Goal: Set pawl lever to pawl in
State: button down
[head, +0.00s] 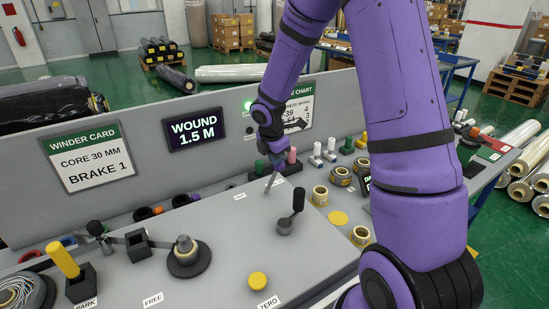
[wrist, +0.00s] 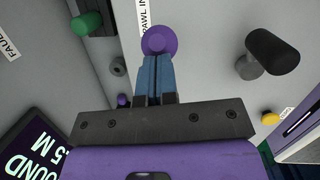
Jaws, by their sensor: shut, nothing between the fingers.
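The pawl lever's purple round knob (wrist: 159,41) shows in the wrist view beside a label reading "PAWL IN" (wrist: 146,14), partly cut off by the frame edge. My gripper (wrist: 157,62) has its two blue fingers closed together, with nothing between them. The fingertips are right at the knob's lower edge in the picture; I cannot tell whether they touch it. In the head view my gripper (head: 275,167) is low over the far part of the grey panel, among small white labels. The lever's shaft and exact tilt are hard to make out there.
A crank with a black handle (head: 298,200) stands right of my gripper. A green knob (wrist: 87,25) is to the left in the wrist view. A yellow button (head: 258,281) and a spindle (head: 187,252) are nearer. An upright board with a display (head: 194,130) stands behind.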

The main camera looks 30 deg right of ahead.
jog(key=shift+d, duration=0.1)
dwell(0.3)
jog(key=a+v, duration=0.2)
jog(key=v, duration=1.1)
jog(key=shift+s+f, duration=0.15)
jog(key=shift+f, duration=0.05)
jog(key=s+a+r+m+t, duration=0.1)
jog(key=s+r+m+t, duration=0.1)
jog(key=s+r+m, duration=0.95)
jog(key=s+a+r+m+t+y, duration=0.1)
jog(key=s+m, duration=0.3)
jog(key=s, duration=0.4)
jog(key=s+r+m+t+y, duration=0.1)
jog(key=s+m, duration=0.3)
jog(key=s, duration=0.5)
jog(key=shift+s+a+r, duration=0.15)
jog(key=shift+a+r, duration=0.25)
jog(key=shift+r, duration=0.2)
